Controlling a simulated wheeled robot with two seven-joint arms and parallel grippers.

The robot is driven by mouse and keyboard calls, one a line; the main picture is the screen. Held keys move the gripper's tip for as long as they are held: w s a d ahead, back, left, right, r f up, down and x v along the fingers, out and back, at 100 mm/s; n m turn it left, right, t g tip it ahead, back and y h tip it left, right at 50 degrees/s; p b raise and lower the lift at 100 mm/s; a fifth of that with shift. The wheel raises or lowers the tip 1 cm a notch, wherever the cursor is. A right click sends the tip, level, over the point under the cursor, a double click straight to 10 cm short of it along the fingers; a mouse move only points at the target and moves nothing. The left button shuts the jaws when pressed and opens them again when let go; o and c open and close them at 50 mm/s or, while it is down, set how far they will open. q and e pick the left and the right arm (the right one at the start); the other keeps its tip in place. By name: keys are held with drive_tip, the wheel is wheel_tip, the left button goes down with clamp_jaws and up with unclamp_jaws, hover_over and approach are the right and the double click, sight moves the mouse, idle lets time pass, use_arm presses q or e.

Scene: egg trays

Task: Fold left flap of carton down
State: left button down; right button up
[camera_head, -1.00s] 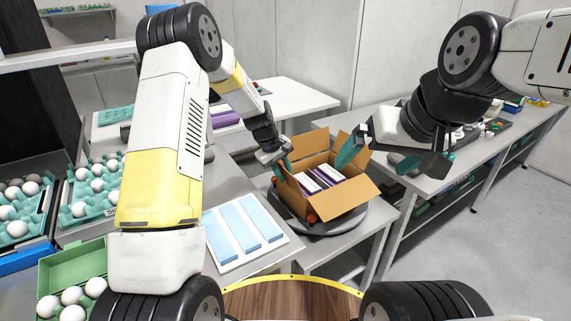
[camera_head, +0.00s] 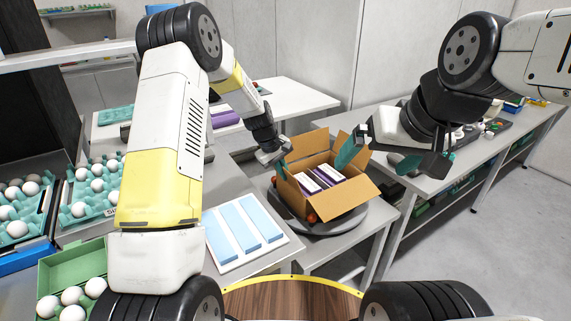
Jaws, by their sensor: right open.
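The open cardboard carton (camera_head: 311,207) stands on a round grey turntable (camera_head: 346,224) and holds white and purple egg boxes (camera_head: 322,180). Its left flap (camera_head: 289,190) stands up and leans outward. The near right flap (camera_head: 358,187) spreads outward, and the back flaps are raised. My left gripper (camera_head: 283,160) is at the carton's back left corner, close to the left flap; its fingers are small and partly hidden, so I cannot tell contact or opening. My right gripper (camera_head: 377,160) is open, with one teal finger beside the carton's back right flap.
A side table holds a white panel with blue strips (camera_head: 241,230) left of the carton. Egg trays (camera_head: 95,190) and a green egg carton (camera_head: 75,266) are at far left. A long bench (camera_head: 430,183) runs along the right. The floor at right is clear.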

sight(289, 183)
use_arm(q)
drive_tip(key=shift+d, duration=0.1)
idle(0.7)
drive_tip(key=shift+w+d+r+g+y, duration=0.25)
drive_tip(key=shift+d+g+y, duration=0.3)
drive_tip(key=shift+y, duration=0.35)
drive_tip(key=shift+w+d+f+g+y, duration=0.1)
drive_tip(key=shift+w+d+g+y, duration=0.3)
drive_tip(key=shift+g+y, duration=0.5)
drive_tip(key=shift+w+d+g+y, duration=0.3)
drive_tip(key=shift+d+g+y, duration=0.2)
drive_tip(key=shift+y, duration=0.6)
drive_tip(key=c, duration=1.6)
unclamp_jaws()
drive_tip(key=shift+c, duration=0.2)
drive_tip(key=v, duration=0.8)
